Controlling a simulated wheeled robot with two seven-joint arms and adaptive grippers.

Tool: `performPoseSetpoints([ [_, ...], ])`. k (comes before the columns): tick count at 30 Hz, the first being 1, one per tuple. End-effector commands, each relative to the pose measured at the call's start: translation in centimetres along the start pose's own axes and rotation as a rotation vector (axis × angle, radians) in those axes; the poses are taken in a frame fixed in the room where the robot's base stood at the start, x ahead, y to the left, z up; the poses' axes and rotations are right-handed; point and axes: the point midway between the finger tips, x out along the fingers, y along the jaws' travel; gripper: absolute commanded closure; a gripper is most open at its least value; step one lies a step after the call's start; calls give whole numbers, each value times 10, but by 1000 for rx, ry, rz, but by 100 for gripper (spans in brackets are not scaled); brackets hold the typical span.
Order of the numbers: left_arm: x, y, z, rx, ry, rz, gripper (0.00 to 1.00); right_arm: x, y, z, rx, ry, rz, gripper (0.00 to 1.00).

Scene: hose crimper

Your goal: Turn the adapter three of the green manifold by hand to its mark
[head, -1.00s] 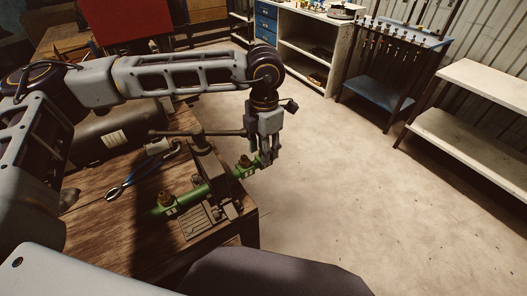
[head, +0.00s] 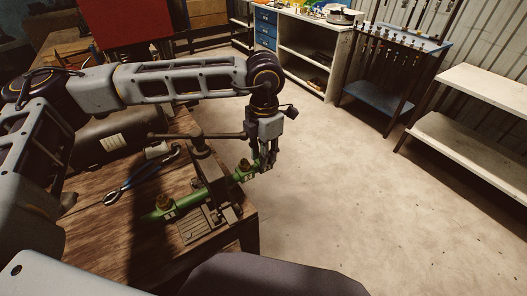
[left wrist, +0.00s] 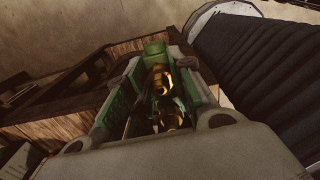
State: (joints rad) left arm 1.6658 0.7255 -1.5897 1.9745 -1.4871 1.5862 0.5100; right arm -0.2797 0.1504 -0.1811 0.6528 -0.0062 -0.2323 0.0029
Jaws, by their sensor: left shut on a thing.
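The green manifold (head: 187,201) lies across the vise (head: 206,165) near the corner of the wooden bench. One brass adapter (head: 164,201) stands near its left end and another (head: 243,166) stands right of the vise. My left gripper (head: 266,167) points down at the manifold's right end, shut on what appears to be the adapter there; its fingers mostly hide that part. In the left wrist view, brass fittings (left wrist: 161,80) show between the fingers, with a green block (left wrist: 155,50) beyond. The adapter's mark cannot be made out. My right gripper is not in view.
Pliers with blue handles (head: 128,184) lie on the bench left of the vise. Right of the bench is open floor (head: 360,200), with a white shelf unit (head: 470,125) and a blue-shelved rack (head: 385,102) beyond.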

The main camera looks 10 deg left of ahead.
Motion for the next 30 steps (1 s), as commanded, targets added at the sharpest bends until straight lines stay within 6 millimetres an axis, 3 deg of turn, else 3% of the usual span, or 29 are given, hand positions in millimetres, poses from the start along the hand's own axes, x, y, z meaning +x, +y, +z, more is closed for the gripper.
performPoseSetpoints([
  [11,3,0,-1,-178,4,-2,100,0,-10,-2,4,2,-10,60],
  [30,4,-1,-2,-653,8,-1,100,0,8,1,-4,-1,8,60],
])
